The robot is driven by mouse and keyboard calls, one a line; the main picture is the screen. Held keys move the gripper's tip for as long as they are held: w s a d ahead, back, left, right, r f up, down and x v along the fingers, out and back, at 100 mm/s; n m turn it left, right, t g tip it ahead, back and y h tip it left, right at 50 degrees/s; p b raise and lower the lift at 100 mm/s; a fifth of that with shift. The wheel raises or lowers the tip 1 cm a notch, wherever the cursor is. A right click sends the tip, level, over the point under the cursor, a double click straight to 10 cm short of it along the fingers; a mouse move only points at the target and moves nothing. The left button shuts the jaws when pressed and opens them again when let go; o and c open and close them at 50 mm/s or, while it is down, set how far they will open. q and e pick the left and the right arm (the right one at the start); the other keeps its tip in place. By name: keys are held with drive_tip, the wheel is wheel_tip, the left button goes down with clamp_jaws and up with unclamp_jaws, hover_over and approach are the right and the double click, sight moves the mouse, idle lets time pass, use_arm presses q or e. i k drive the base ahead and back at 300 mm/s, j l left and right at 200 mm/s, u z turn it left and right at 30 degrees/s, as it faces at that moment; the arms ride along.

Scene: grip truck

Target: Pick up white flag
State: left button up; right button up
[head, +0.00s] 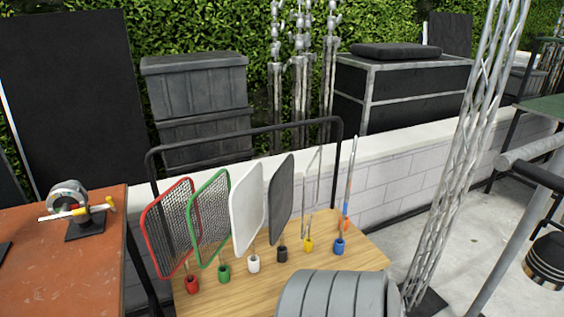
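The white flag (247,210) is a flat white panel with rounded corners, standing upright on a thin stem with a small white base (254,264). It stands on a wooden surface (225,300) in a row of similar flags. A green mesh flag (210,215) is to its left and a dark grey or black flag (281,205) is to its right, both close beside it. Neither of my grippers shows in the head view.
A red mesh flag (170,228) stands at the row's left end; thin frames with yellow (308,244) and blue (339,246) bases stand at its right. A grey ribbed object (335,295) fills the front. A metal truss (465,140) rises at right. A reddish-brown table (60,265) is at left.

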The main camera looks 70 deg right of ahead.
sight(246, 199)
drive_tip(key=z, duration=1.8)
drive_tip(key=l+z, duration=0.15)
drive_tip(key=z, duration=0.2)
